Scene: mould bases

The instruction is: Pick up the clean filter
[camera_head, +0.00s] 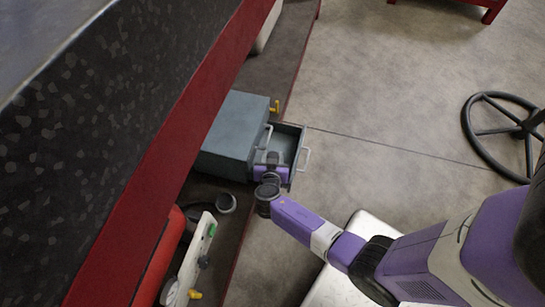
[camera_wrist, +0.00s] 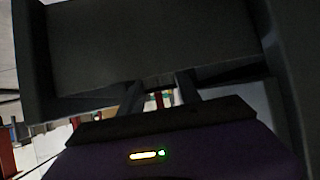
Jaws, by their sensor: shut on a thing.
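My gripper (camera_head: 270,173) reaches into the open drawer (camera_head: 303,144) of a blue-grey cabinet (camera_head: 232,130) in the head view. In the wrist view, the two fingers of my gripper (camera_wrist: 158,88) meet the near edge of a broad dark grey piece (camera_wrist: 150,45). My gripper is shut on this piece, which may be the clean filter. It is too dark to identify surely, and the fingertips are partly hidden. In the head view, my gripper covers most of what lies in the drawer.
The drawer's side walls stand close around my gripper, and a pale handle (camera_head: 306,158) is on its outer side. A red-edged dark counter (camera_head: 120,110) overhangs at left. A red cylinder (camera_head: 161,262) and a pale panel (camera_head: 198,250) stand below. Open floor (camera_head: 400,100) lies to the right.

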